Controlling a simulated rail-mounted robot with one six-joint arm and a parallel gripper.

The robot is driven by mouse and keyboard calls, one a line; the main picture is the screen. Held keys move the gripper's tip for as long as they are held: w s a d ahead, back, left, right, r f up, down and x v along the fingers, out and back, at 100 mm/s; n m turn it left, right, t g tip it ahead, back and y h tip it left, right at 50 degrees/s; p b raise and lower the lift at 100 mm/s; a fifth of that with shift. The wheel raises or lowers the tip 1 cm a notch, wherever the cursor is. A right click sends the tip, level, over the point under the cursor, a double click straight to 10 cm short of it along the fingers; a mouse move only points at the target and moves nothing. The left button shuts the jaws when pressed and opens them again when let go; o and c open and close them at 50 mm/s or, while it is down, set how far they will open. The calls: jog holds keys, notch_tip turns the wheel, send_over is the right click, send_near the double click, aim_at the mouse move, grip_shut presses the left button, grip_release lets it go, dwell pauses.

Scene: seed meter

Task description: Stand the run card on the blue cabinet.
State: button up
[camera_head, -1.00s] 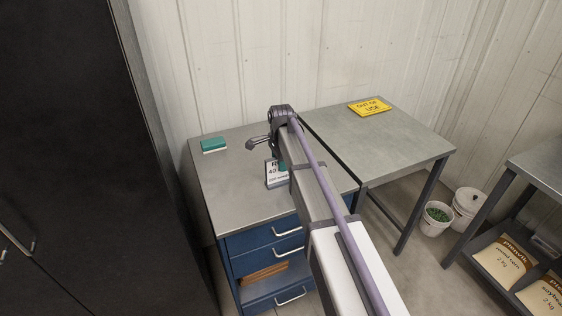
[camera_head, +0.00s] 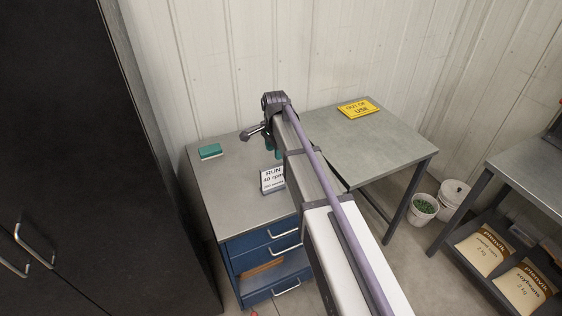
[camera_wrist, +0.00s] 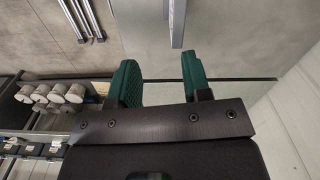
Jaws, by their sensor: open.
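The run card (camera_head: 272,181), a white card with dark print reading "RUN 40 rpm", stands upright on the grey top of the blue cabinet (camera_head: 225,205). Its right side is partly hidden by my arm. My gripper (camera_head: 274,150) is behind and above the card, apart from it, with green fingers partly hidden by the arm. In the wrist view my gripper (camera_wrist: 157,65) is open with nothing between its green fingers. A pale narrow edge, probably the card (camera_wrist: 177,22), shows beyond the fingertips there.
A green block (camera_head: 210,151) lies at the cabinet's back left. A grey table (camera_head: 385,150) on the right bears a yellow "OUT OF USE" sign (camera_head: 358,108). Buckets (camera_head: 423,209) and a shelf with seed bags (camera_head: 487,250) are farther right. A tall dark cabinet (camera_head: 75,130) stands left.

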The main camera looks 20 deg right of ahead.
jog(key=s+f+n+b, duration=0.2)
jog(key=s+n, duration=0.5)
jog(key=s, duration=0.5)
jog(key=s+f+n+b, duration=0.1)
jog(key=s+n, duration=0.6)
jog(key=s, duration=0.6)
jog(key=shift+a+f+b, duration=0.3)
jog(key=shift+f+b, duration=0.05)
jog(key=shift+b, duration=0.05)
